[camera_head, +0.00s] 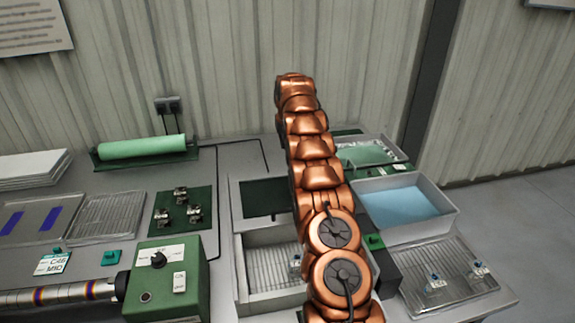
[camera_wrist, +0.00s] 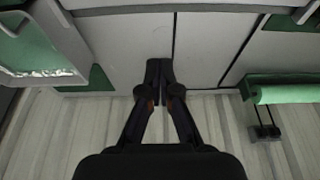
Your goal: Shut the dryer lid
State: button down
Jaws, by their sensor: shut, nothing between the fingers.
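A grey open-topped box with a wire rack inside (camera_head: 268,272) stands at the centre front in the head view; it may be the dryer. A dark green panel in a grey frame (camera_head: 262,198) is directly behind it and may be its lid; I cannot tell its angle. My copper arm crosses in front of the right part of both and hides it. My gripper (camera_wrist: 165,85) shows in the wrist view, shut and empty, over the grey worktop (camera_wrist: 125,40) near the ribbed wall. The arm hides the gripper in the head view.
A blue-filled tray (camera_head: 452,208) and a wire rack (camera_head: 440,280) stand at right. A green control box with a knob (camera_head: 165,283) is front left. A green roller (camera_head: 140,147) lies at the back left, also in the wrist view (camera_wrist: 285,94). The wall limits the back.

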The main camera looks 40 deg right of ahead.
jog(key=d+p+x, duration=0.1)
jog(key=p+x, duration=0.4)
jog(key=x, duration=0.6)
jog(key=shift+p, duration=0.3)
dwell(0.5)
jog(key=b, duration=0.3)
jog(key=shift+s+b, duration=0.35)
jog(key=shift+b, duration=0.05)
jog(key=shift+s+b, duration=0.1)
jog(key=shift+b, duration=0.25)
jog(key=shift+s+a+r+b, duration=0.1)
jog(key=shift+s+a+b, duration=0.2)
jog(key=shift+s+b, duration=0.6)
jog(key=shift+s+a+b, duration=0.35)
jog(key=shift+b, duration=0.4)
